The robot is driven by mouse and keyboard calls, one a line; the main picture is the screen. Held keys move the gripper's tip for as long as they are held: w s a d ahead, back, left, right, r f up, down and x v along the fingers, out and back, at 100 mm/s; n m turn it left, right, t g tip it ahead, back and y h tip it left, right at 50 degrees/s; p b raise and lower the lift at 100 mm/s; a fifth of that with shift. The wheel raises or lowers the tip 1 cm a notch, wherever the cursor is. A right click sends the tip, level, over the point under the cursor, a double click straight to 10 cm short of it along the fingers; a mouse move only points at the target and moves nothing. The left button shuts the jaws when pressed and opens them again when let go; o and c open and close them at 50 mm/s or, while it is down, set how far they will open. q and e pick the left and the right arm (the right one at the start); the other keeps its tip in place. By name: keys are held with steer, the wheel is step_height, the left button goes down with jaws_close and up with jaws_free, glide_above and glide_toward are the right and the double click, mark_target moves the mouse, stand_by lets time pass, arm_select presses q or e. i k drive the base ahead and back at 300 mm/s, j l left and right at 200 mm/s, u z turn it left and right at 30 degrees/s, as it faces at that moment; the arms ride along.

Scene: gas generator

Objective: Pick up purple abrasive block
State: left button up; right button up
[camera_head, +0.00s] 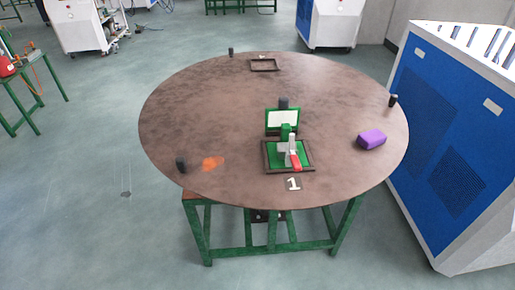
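The purple abrasive block (372,139) lies on the right side of the round brown table (200,110), near its edge. Nothing touches it, and its whole top shows. Neither my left gripper nor my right gripper shows in the head view.
A tray with a green mat and a red-handled clamp (296,160) stands left of the block, with a green-framed panel (283,118) behind. A blue cabinet (440,120) stands close on the right.

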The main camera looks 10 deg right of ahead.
mark_target(372, 137)
steer(key=l+u, duration=0.2)
steer(key=l, duration=0.3)
steer(key=k+l+u, duration=0.2)
steer(key=l, duration=0.3)
steer(key=l+u, duration=0.2)
steer(key=l, duration=0.3)
